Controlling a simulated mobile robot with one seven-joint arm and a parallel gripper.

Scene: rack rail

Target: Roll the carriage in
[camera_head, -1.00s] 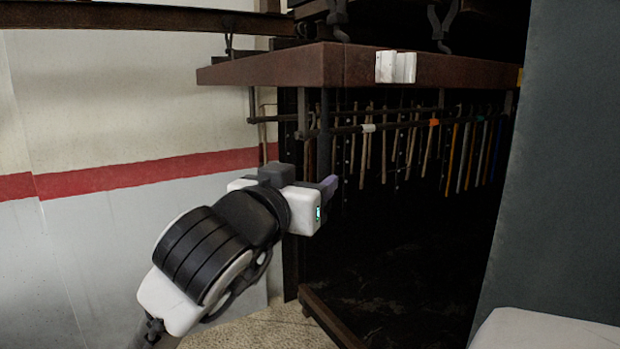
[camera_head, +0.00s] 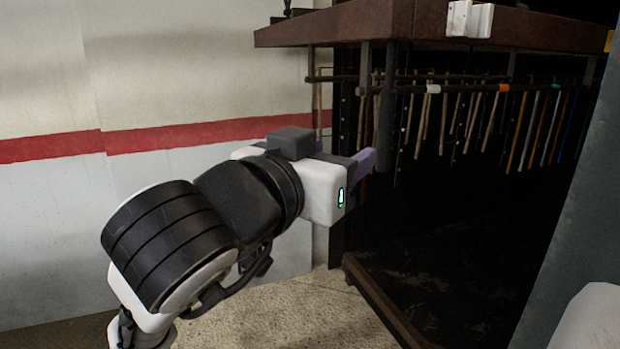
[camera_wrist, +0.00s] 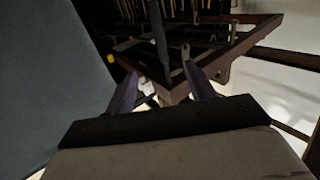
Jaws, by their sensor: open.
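The carriage (camera_head: 345,25) is a reddish-brown frame with a white block (camera_head: 468,19) on its front edge. Dark bars under it carry several hangers (camera_head: 485,120), mostly pale, some coloured. A dark upright post (camera_head: 388,115) hangs beneath the frame. My gripper (camera_head: 368,160), with purple fingers, is just left of the post's lower part in the head view. In the wrist view, my gripper (camera_wrist: 159,72) has its fingers spread apart. The post (camera_wrist: 158,35) shows beyond and between them, and I cannot tell whether they touch it. The carriage frame (camera_wrist: 250,40) shows behind.
A pale wall (camera_head: 60,70) with a red stripe is at the left. A grey panel (camera_head: 580,220) stands at the right. A brown floor edge (camera_head: 385,300) borders the dark space under the carriage. Speckled floor (camera_head: 280,315) is clear in front.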

